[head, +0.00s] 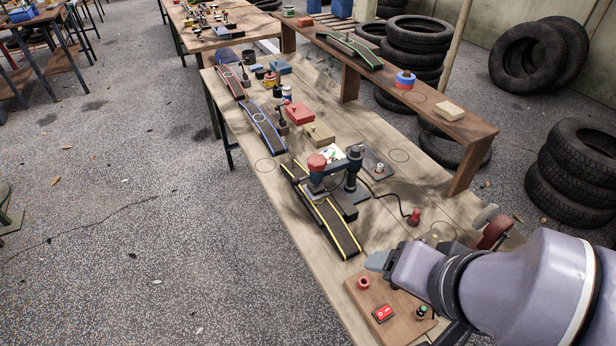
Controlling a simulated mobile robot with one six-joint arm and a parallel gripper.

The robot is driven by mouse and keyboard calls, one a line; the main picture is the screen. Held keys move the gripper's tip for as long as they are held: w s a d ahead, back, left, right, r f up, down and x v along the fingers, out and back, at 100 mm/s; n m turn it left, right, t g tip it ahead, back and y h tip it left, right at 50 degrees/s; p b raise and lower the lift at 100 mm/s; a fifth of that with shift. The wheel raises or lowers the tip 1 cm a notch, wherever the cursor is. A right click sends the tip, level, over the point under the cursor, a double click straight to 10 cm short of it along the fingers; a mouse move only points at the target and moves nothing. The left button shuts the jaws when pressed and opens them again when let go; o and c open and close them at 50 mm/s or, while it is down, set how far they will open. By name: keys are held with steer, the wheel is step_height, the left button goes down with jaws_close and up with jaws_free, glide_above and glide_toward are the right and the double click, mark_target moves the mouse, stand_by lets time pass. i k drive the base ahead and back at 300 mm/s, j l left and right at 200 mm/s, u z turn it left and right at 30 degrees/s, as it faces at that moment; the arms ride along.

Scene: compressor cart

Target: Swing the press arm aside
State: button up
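The press stands on the wooden workbench (290,215), with a dark base and an upright column (351,180). Its press arm (336,168) reaches left from the column and carries a head with a red cap (317,161). The head is over a dark strip with yellow edges (338,232). My gripper (374,262) is to the lower right of the press, apart from it, above the near part of the bench. I see its grey tip from the side, and the gap between the fingers is hidden.
Below my gripper is a wooden control box (362,308) with a red switch (383,313). A black cable runs from the press to a red-topped piece (414,216). A red strip (231,82) and a blue strip (263,127) lie farther back. A raised shelf (420,108) runs along the right.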

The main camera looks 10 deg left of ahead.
mark_target(348, 163)
steer(key=j, duration=0.65)
steer(key=i+j, duration=0.1)
steer(key=j, duration=0.6)
steer(key=z, duration=0.05)
